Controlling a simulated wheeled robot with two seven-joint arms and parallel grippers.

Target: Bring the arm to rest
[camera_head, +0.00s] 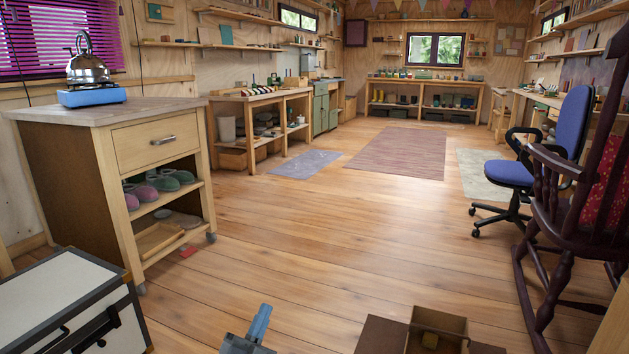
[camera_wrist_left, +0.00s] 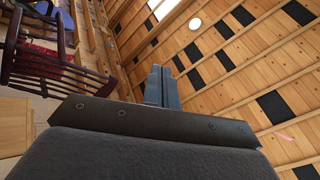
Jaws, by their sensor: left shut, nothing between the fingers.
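My left gripper (camera_head: 261,323) shows at the bottom middle of the head view, low in front of me over the wooden floor, with its blue-grey fingers pointing up. In the left wrist view its fingers (camera_wrist_left: 161,86) are together and hold nothing. Behind them in that view are the plank ceiling with dark panels and a dark wooden rocking chair (camera_wrist_left: 55,72). My right gripper is not in either view.
A wooden cart (camera_head: 135,142) with a kettle (camera_head: 88,68) on a blue stove stands at left. A white chest (camera_head: 60,300) is at lower left, an open box (camera_head: 436,322) at lower right. A blue office chair (camera_head: 515,174) stands at right. The middle floor is clear.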

